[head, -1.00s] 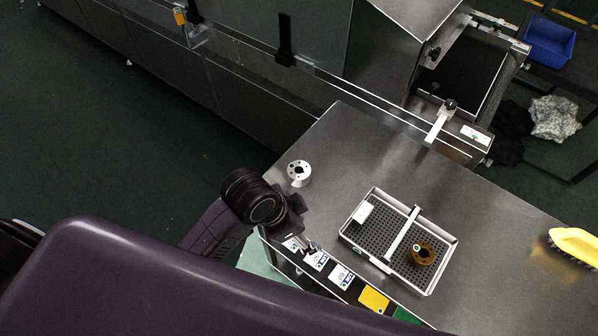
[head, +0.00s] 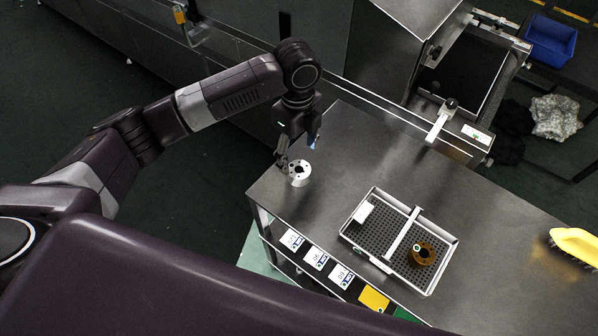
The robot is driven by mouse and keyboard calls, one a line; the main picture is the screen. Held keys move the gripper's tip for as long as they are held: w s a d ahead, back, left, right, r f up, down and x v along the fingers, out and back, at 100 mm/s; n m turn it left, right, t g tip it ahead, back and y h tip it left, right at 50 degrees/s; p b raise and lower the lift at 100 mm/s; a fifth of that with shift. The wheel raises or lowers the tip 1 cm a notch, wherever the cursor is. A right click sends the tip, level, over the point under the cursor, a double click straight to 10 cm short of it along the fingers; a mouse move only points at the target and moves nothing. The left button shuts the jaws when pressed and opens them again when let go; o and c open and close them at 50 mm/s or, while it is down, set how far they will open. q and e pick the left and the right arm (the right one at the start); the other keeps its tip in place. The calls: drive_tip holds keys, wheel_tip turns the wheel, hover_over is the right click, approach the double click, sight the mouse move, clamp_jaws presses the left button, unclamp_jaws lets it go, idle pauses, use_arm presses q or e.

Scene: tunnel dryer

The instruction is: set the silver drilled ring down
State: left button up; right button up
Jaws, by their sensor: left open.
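The silver drilled ring (head: 299,179) lies flat on the steel table near its left corner, with its dark centre hole facing up. My left gripper (head: 297,152) is open, just behind and above the ring, pointing down. One finger shows close to the ring's left edge; whether it touches the ring I cannot tell. My right gripper is not in view.
A yellow brush (head: 575,243) lies at the right. The dryer's housing and belt (head: 463,72) stand behind. Bare steel tabletop (head: 365,150) lies right of the ring.

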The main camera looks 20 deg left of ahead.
sight(299, 169)
use_arm(q)
drive_tip(key=shift+w+a, duration=0.1)
drive_tip(key=shift+a, duration=0.1)
drive_tip(key=f, duration=0.2)
drive_tip(key=f+p, duration=0.1)
drive_tip(key=f, duration=0.4)
drive_tip(key=shift+d+f, duration=0.3)
drive_tip(key=c, duration=1.4)
drive_tip(key=shift+c, duration=1.3)
drive_tip(key=shift+r, duration=0.1)
drive_tip(key=shift+r, duration=0.1)
